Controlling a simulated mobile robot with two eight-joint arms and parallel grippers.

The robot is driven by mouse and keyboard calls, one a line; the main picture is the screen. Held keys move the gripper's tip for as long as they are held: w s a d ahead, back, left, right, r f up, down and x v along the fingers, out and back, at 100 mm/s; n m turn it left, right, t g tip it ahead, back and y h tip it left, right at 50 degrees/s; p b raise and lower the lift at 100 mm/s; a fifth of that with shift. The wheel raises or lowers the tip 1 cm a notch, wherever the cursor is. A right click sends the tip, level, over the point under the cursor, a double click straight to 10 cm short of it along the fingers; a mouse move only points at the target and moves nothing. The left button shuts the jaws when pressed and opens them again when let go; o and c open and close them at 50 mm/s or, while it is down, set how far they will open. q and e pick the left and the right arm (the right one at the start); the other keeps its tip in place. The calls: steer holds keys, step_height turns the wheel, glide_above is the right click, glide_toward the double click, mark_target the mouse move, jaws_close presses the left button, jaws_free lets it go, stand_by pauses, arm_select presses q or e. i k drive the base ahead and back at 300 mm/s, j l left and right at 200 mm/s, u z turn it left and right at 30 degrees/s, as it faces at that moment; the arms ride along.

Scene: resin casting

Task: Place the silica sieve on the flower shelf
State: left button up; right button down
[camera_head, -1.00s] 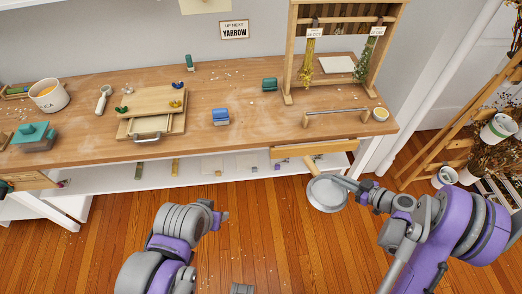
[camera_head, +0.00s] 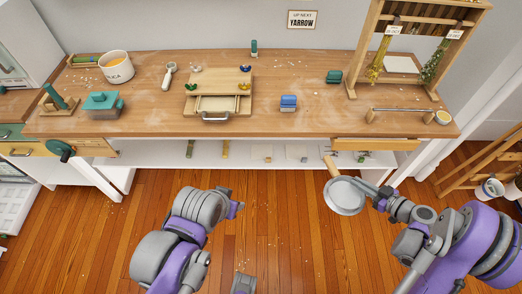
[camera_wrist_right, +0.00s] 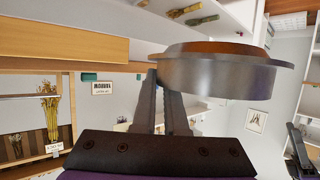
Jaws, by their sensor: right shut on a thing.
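The silica sieve (camera_head: 345,197) is a round, shallow grey metal pan with a wide rim; a short wooden stick (camera_head: 331,166), seemingly its handle, sticks out towards the workbench. In the right wrist view the sieve (camera_wrist_right: 215,75) is at the tips of the fingers (camera_wrist_right: 162,98), roughly level. A wooden shelf stand (camera_head: 480,168) with flower pots, likely the flower shelf, is partly cut off at the right edge. My left arm shows, but its fingers do not.
The workbench (camera_head: 150,128) runs across the back, with a wooden drying rack (camera_head: 349,75) of hanging flowers at its right. A drawer front (camera_head: 375,145) and a white lower shelf (camera_head: 230,155) are close behind the sieve. The floor (camera_head: 300,255) in front is clear.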

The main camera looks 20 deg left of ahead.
mark_target(164, 145)
steer(key=k+j, duration=0.15)
steer(key=j, duration=0.25)
steer(key=k+j, duration=0.1)
steer(key=j, duration=0.25)
steer(key=k+j, duration=0.15)
steer(key=j, duration=0.25)
steer(key=k+j, duration=0.1)
steer(key=j, duration=0.3)
steer(key=k+j, duration=0.15)
steer(key=j, duration=0.25)
steer(key=k+j, duration=0.1)
steer(key=j, duration=0.25)
steer(key=k+j, duration=0.15)
steer(key=j, duration=1.15)
steer(key=i+j, duration=0.15)
steer(key=i, duration=0.2)
steer(key=i+j, duration=0.15)
steer(key=i, duration=0.2)
